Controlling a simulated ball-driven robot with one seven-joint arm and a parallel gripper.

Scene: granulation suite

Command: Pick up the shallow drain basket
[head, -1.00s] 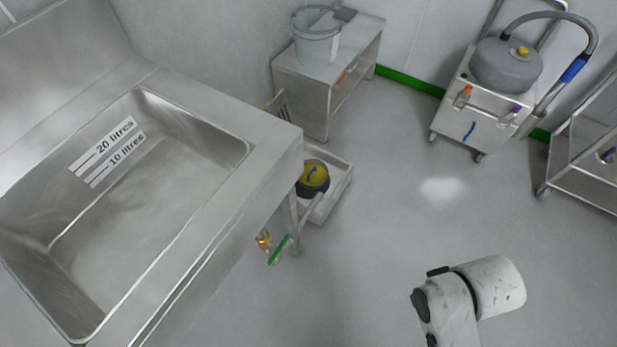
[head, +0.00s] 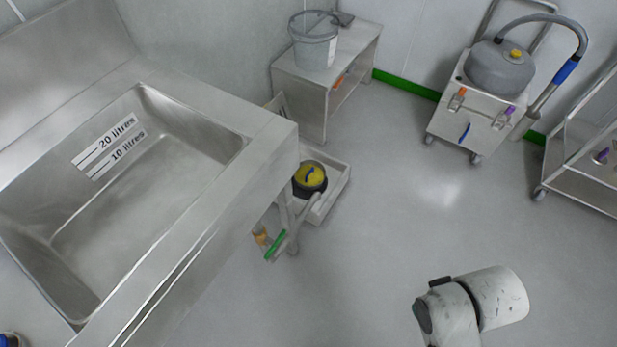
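I cannot make out a shallow drain basket for certain in the head view. My arm shows at the lower right, over the floor, well away from the sink and tray. My gripper is out of the picture.
A green-and-orange item (head: 275,246) is low beside the sink leg. A bucket (head: 315,50) stands on a steel bench (head: 304,92). A wheeled cart with a grey vessel (head: 499,66) and a rack (head: 580,175) stand at right. The middle floor is clear.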

